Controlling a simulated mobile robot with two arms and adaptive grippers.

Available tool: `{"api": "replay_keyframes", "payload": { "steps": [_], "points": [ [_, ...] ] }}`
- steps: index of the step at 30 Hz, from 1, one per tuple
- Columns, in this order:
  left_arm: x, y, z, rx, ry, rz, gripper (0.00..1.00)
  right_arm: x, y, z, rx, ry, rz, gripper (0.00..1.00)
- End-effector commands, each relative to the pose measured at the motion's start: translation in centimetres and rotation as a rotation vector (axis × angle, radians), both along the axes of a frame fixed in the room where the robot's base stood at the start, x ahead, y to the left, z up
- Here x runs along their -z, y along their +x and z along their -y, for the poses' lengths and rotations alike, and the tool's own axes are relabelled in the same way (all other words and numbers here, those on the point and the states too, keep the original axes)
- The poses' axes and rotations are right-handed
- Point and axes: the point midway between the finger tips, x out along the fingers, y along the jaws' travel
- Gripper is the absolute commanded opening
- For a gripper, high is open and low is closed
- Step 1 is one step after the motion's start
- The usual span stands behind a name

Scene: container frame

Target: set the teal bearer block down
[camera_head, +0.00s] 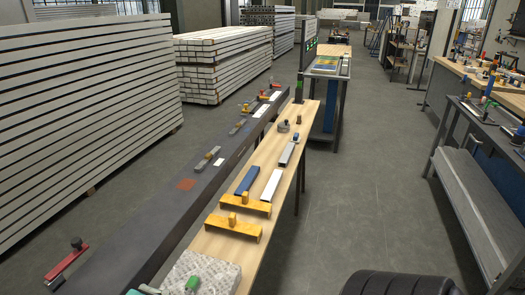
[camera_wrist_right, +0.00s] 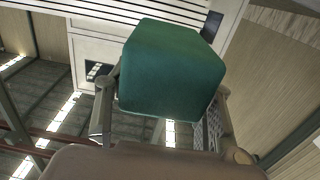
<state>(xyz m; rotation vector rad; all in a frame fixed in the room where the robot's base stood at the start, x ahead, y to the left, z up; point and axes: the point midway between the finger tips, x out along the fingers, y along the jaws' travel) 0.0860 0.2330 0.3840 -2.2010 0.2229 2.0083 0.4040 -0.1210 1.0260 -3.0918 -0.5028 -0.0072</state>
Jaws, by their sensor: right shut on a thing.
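The teal bearer block (camera_wrist_right: 170,70) is a plain cube-like block, seen large in the right wrist view. My right gripper (camera_wrist_right: 163,102) is shut on it, one finger on each side. The block looks tilted in this view, and no surface shows touching it. In the head view my right gripper cannot be made out. A small teal patch (camera_head: 146,290) shows at the bottom edge there; I cannot tell whether it is the block. My left gripper is in neither view.
A long dark beam (camera_head: 150,225) with fittings runs beside a narrow wooden bench (camera_head: 222,247). The bench bears yellow brackets (camera_head: 245,203), a blue bar (camera_head: 247,180), a white bar (camera_head: 271,185) and a speckled slab (camera_head: 212,272). Stacked boards (camera_head: 75,110) stand left.

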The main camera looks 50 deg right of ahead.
Motion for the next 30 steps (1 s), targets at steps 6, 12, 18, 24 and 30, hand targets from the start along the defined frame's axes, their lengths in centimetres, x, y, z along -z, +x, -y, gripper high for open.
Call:
{"api": "replay_keyframes", "payload": {
  "steps": [6, 12, 18, 24, 30],
  "points": [
    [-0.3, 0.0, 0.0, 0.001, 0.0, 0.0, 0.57, -0.4, -0.1, -0.5, -0.027, -0.007, -0.006, 0.3],
    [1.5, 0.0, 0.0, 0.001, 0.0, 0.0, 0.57, 1.4, 0.0, -0.5, -0.025, -0.006, -0.006, 0.3],
    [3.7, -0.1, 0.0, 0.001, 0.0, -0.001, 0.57, 5.8, -0.1, -0.5, -0.023, -0.008, -0.014, 0.3],
    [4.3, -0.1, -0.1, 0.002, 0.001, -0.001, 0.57, 11.0, -0.1, -0.5, -0.023, -0.006, -0.012, 0.3],
    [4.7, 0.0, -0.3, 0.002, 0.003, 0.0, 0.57, 14.9, -0.1, -0.5, -0.024, -0.006, -0.009, 0.3]
  ]
}}
